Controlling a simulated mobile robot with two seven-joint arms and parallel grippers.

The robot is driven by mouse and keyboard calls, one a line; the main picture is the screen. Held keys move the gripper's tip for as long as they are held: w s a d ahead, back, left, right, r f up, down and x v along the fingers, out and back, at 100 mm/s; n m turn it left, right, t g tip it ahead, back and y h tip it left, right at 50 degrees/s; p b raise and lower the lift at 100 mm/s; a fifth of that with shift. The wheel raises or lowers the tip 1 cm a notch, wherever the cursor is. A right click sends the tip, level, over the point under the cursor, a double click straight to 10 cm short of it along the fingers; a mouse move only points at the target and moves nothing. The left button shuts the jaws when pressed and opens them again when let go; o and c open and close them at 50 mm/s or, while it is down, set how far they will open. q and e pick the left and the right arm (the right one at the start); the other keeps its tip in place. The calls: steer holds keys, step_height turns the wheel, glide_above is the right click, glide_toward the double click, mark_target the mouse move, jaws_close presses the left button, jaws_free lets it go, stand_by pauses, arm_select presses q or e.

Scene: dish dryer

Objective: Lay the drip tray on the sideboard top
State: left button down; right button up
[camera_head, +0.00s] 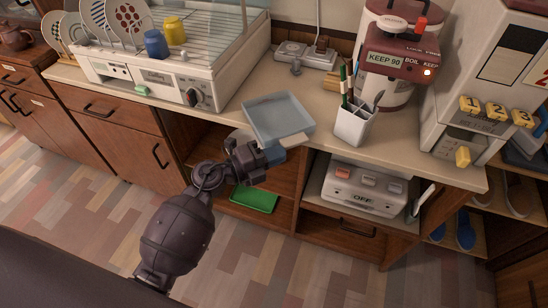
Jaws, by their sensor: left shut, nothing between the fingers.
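The drip tray (278,115), a shallow pale blue-grey tray with a pale tab (296,141) at its front, is at the front of the sideboard top (222,122). Its front edge and tab reach over the front edge of the sideboard. It looks level, but I cannot tell if its whole underside touches the top. My left gripper (272,152) is shut and empty, just below and in front of the tray's front edge. The gripper and wrist hide part of the open compartment behind them. My right gripper is not in view.
The dish dryer (150,80) with plates and cups stands left. A white pen holder (355,124) is close to the tray's right. A red and cream boiler (390,55) stands behind it. A green tray (255,199) and a white box with switches (362,188) are in the compartments below.

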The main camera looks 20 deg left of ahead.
mark_target(279, 140)
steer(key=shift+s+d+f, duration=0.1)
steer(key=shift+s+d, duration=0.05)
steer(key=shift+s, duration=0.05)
arm_select(q)
steer(key=w, duration=0.5)
steer(key=shift+d+p, duration=0.1)
steer(key=shift+p, duration=0.25)
steer(key=shift+w, duration=0.35)
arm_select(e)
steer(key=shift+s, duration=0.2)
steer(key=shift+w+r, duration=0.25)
